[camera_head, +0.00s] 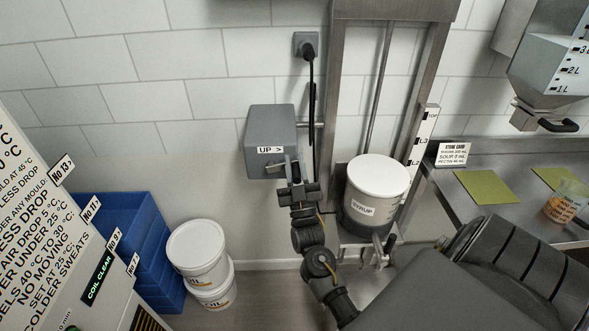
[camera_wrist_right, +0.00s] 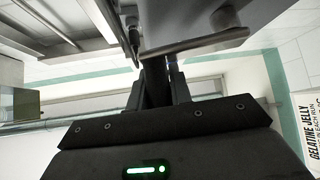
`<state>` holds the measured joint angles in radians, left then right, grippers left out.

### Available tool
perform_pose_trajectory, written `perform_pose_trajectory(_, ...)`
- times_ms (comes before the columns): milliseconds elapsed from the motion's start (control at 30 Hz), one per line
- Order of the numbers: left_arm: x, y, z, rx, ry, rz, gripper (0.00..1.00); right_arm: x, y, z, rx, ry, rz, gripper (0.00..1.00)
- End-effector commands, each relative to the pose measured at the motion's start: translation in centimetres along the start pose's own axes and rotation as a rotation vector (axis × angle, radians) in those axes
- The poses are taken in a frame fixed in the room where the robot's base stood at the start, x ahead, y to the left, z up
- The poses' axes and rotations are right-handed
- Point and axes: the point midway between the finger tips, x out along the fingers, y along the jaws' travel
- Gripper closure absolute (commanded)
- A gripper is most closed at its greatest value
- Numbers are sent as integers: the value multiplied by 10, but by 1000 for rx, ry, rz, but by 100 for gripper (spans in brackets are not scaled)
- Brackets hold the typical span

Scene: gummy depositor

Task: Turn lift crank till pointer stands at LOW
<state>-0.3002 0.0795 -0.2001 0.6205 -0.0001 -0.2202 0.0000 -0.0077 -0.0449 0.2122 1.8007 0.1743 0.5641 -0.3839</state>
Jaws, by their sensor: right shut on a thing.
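The lift crank (camera_head: 284,165) sits on the front of a grey gearbox (camera_head: 268,126) labelled "UP >", left of the lift frame. My right gripper (camera_head: 293,184) is at the crank and shut on its handle. In the right wrist view, the dark handle (camera_wrist_right: 155,82) stands between the fingers, with the metal crank arm (camera_wrist_right: 195,45) above it. The lift carries a white-lidded syrup bucket (camera_head: 376,178). A white scale strip (camera_head: 423,145) with L3 and L2 marks stands right of the bucket. I cannot make out the pointer or a LOW mark. My left gripper is out of view.
Blue crates (camera_head: 135,235) and stacked white buckets (camera_head: 199,250) stand on the floor at left. A steel bench (camera_head: 500,158) with green mats and a beaker (camera_head: 566,200) is at right. A cable hangs from a wall socket (camera_head: 306,45) near the gearbox.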

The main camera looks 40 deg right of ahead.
Motion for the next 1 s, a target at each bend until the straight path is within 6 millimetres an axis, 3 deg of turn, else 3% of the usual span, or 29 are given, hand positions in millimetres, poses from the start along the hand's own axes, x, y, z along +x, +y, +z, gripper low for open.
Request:
perform_pose_trajectory(67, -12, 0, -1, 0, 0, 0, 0, 11, -1, -12, 5, 5, -2, 96)
perform_pose_trajectory(467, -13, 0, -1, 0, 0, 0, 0, 12, -4, -14, 6, 5, -3, 96)
perform_pose_trajectory(700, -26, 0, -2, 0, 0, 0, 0, 27, -19, -29, 9, 4, -7, 95)
perform_pose_trajectory(1000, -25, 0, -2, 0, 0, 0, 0, 26, -25, -28, 11, 0, -13, 96)
